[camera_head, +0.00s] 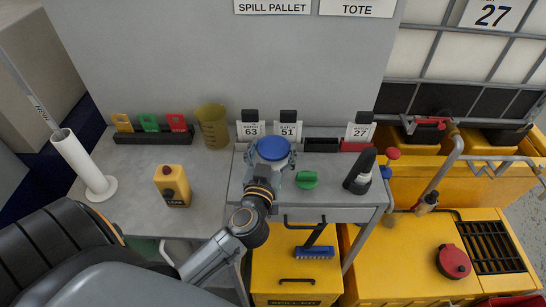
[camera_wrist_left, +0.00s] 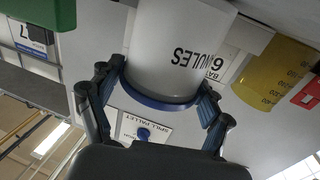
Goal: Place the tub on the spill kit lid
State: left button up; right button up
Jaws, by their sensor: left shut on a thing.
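The tub (camera_head: 273,148) is white with a blue lid; in the left wrist view the tub (camera_wrist_left: 178,50) appears inverted, with black lettering ending in "NULES". My left gripper (camera_head: 273,166) is shut around the tub at the grey side table; in the left wrist view its fingers (camera_wrist_left: 160,100) press both sides near the blue lid. I cannot tell whether the tub's base touches the table. The yellow spill kit (camera_head: 297,288) stands below, in front of the table; its lid (camera_head: 272,262) is partly covered by a blue brush (camera_head: 315,252). My right gripper is not in view.
The side table (camera_head: 325,190) also carries a green object (camera_head: 306,179), a black bottle (camera_head: 360,172) and number cards at the back. A yellow jug (camera_head: 213,127) stands left. A yellow unit with a red cap (camera_head: 453,261) is at right. The lid's left part looks clear.

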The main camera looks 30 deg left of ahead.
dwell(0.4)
pick_arm(q)
jog(key=o, duration=1.4)
jog(key=shift+f, duration=0.15)
